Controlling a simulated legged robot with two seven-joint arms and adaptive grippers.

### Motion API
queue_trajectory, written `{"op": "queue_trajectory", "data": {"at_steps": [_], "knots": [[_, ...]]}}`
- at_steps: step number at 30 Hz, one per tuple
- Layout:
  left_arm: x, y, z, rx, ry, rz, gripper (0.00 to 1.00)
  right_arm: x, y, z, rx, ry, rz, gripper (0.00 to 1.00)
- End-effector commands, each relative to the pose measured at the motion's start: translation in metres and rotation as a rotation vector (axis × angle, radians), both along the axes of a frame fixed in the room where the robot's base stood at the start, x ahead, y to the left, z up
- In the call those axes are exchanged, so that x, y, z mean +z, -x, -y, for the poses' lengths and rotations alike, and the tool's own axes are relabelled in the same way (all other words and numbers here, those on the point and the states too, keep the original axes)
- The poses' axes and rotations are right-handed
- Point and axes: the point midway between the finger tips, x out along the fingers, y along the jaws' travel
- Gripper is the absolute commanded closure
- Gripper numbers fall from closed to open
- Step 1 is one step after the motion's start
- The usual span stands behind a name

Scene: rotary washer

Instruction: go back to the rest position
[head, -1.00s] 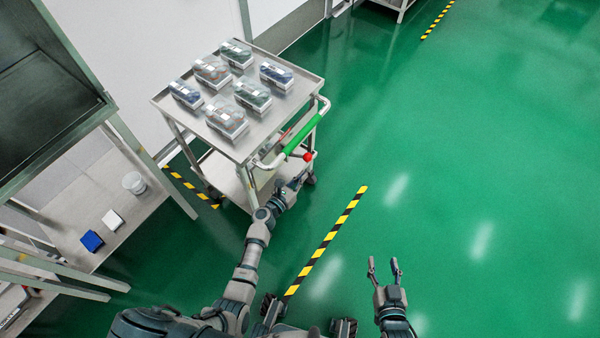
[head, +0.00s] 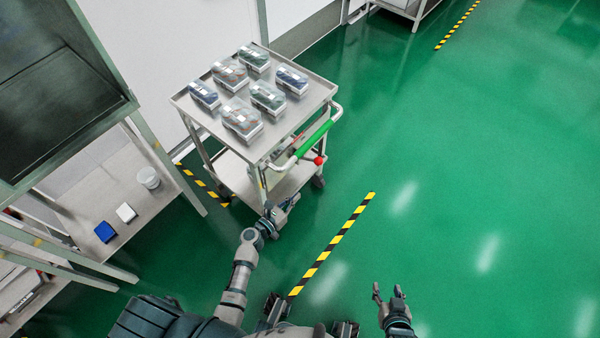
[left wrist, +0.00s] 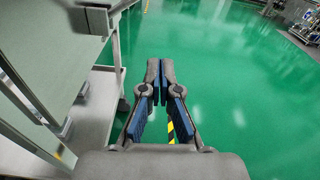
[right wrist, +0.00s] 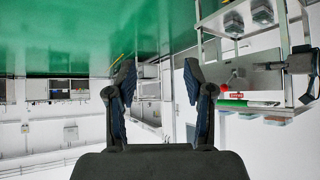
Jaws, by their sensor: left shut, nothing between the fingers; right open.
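My left gripper (head: 290,202) is low beside the near right corner of the metal cart (head: 281,132), below its green handle (head: 313,138). In the left wrist view its fingertips (left wrist: 160,66) are together with nothing between them. It holds nothing and looks apart from the handle; whether it is clear of the cart's lower part is hard to tell. My right gripper (head: 389,290) is over the open green floor at the bottom. In the right wrist view its fingers (right wrist: 159,82) are spread apart and empty.
The cart carries several packed boxes (head: 242,122) on top and a red knob (head: 319,160) by its handle. At left, a bench (head: 125,185) holds a blue box (head: 105,232), a white box (head: 126,213) and a white tub (head: 148,177). The floor at right is clear.

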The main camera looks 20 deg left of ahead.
Motion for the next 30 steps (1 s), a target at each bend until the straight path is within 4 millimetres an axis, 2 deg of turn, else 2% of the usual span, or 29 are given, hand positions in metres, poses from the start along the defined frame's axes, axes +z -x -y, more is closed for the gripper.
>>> {"op": "queue_trajectory", "data": {"at_steps": [8,11,13,14,17,18,20,21,24,25,27,30], "knots": [[-0.001,0.002,0.002,-0.011,-0.029,-0.001,1.0,-0.001,0.0,0.0,0.001,0.002,-0.003,0.48],[-0.012,0.017,0.013,-0.079,-0.208,-0.004,1.0,-0.015,0.002,0.001,0.001,0.012,-0.039,0.48],[-0.029,0.04,0.026,-0.187,-0.448,-0.001,1.0,-0.035,0.005,0.002,0.001,0.026,-0.092,0.48],[-0.038,0.053,0.032,-0.25,-0.575,0.005,1.0,-0.046,0.008,0.003,0.0,0.032,-0.12,0.48],[-0.079,0.113,0.046,-0.542,-1.043,0.047,1.0,-0.088,0.023,0.008,-0.002,0.06,-0.23,0.48],[-0.095,0.141,0.047,-0.685,-1.228,0.078,1.0,-0.106,0.032,0.011,-0.003,0.071,-0.277,0.48],[-0.118,0.184,0.044,-0.913,-1.48,0.142,1.0,-0.131,0.048,0.016,-0.004,0.086,-0.347,0.48],[-0.13,0.212,0.038,-1.074,-1.628,0.195,1.0,-0.146,0.06,0.02,-0.005,0.097,-0.393,0.48],[-0.152,0.276,0.019,-1.465,-1.908,0.349,1.0,-0.179,0.09,0.028,-0.007,0.119,-0.496,0.48],[-0.156,0.292,0.012,-1.571,-1.97,0.397,1.0,-0.187,0.099,0.03,-0.009,0.124,-0.522,0.48],[-0.161,0.322,-0.002,-1.789,-2.067,0.505,1.0,-0.202,0.117,0.035,-0.01,0.136,-0.574,0.48],[-0.165,0.349,-0.017,-2.004,-2.137,0.623,1.0,-0.215,0.136,0.039,-0.011,0.146,-0.623,0.48]]}}
